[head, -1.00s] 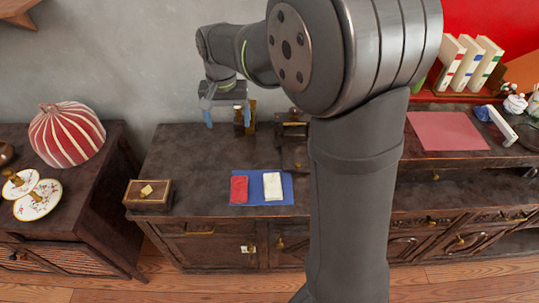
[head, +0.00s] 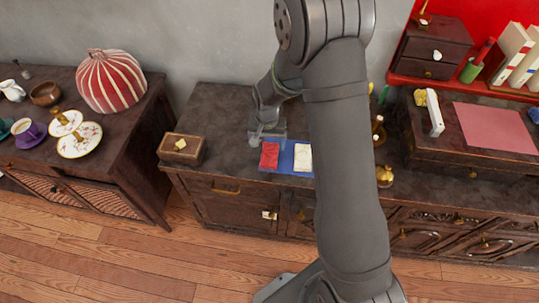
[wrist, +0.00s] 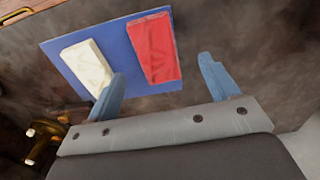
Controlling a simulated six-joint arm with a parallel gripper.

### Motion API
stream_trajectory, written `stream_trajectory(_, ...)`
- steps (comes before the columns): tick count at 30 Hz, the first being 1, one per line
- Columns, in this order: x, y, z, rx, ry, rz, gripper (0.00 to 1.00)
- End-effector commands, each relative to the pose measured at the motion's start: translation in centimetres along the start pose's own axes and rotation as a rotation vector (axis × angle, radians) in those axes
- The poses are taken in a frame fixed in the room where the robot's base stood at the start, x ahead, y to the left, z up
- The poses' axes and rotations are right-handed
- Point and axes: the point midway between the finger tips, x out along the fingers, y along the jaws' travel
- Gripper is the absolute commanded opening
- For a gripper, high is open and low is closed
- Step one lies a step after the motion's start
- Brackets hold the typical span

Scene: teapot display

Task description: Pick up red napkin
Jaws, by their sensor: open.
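The red napkin (head: 270,155) lies folded on a blue mat (head: 287,146) on the dark cabinet top, beside a white folded napkin (head: 303,157). My gripper (head: 262,139) is low over the cabinet, just behind and slightly left of the red napkin. In the wrist view, the two blue fingers of my gripper (wrist: 160,80) are apart with nothing between them. The red napkin (wrist: 153,48) shows beyond the gap between the fingertips, and the white napkin (wrist: 87,65) is near the left finger. I cannot tell the height of the fingers above the top.
A small wooden box (head: 181,149) stands left on the same cabinet. Brass items (head: 384,176) stand to the right, partly behind my arm. A striped red-and-white dome (head: 110,81) and plates (head: 79,140) are on the left cabinet. The cabinet top behind the box is clear.

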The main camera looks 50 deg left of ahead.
Motion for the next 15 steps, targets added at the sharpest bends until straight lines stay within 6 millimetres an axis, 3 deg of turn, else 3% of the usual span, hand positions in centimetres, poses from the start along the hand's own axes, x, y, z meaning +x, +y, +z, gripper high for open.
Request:
stream_trajectory(8, 1.9, 0.2, -0.2, 0.001, -0.001, 0.000, 0.80)
stream_trajectory(15, 5.1, 0.7, -0.8, 0.000, -0.003, 0.001, 0.80)
